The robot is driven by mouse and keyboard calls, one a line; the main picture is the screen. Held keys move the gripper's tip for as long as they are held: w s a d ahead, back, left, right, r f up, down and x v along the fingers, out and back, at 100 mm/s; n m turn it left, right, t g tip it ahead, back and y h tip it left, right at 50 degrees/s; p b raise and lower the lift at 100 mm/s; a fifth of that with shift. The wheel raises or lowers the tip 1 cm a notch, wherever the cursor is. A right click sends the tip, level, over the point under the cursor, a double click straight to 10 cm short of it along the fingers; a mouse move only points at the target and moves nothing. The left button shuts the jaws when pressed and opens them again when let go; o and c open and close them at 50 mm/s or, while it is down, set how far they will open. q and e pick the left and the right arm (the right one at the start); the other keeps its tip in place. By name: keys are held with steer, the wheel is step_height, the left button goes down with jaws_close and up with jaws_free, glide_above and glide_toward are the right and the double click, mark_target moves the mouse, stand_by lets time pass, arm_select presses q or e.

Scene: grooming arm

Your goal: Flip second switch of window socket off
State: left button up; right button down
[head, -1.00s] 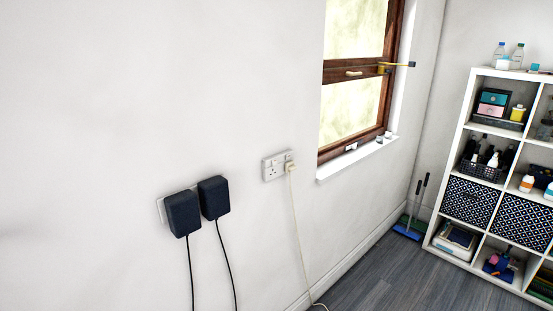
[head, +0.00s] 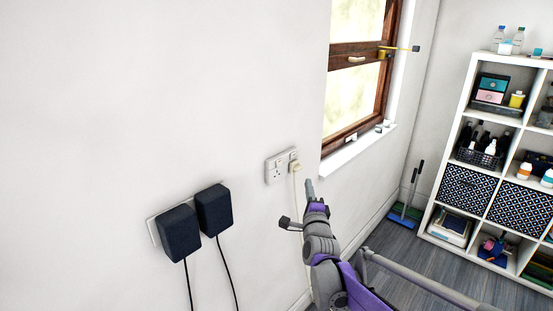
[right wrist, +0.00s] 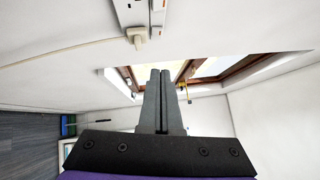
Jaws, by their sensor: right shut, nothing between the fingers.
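The window socket (head: 276,169) is a white double wall plate left of the window, with a cream plug (head: 295,166) in its right side and a cord hanging down. Its switches are too small to read in the head view. My right gripper (head: 309,184) is shut and empty, just below and to the right of the socket. In the right wrist view the socket (right wrist: 128,12) is cut off at the top edge, with the plug (right wrist: 138,38) beside it. The shut fingers (right wrist: 160,75) are apart from both. My left gripper is not in view.
Two dark adapters (head: 214,209) sit on another socket to the left, with cords hanging. The wooden window (head: 357,70) and its white sill (head: 358,146) are to the right. A white shelf unit (head: 473,78) stands at the far right.

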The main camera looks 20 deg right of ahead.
steer(key=shift+s+d, duration=0.1)
steer(key=shift+s, duration=0.1)
steer(key=shift+r, duration=0.1)
steer(key=p, duration=0.2)
glide_toward(295, 153)
steer(key=w+d, duration=0.2)
steer(key=d, duration=0.2)
steer(key=shift+w+a+r, duration=0.15)
steer(key=shift+w+a, duration=0.3)
steer(key=shift+w, duration=0.4)
steer(key=shift+w+a+r, duration=0.15)
steer(key=shift+w+a, duration=0.25)
steer(key=shift+w, duration=0.4)
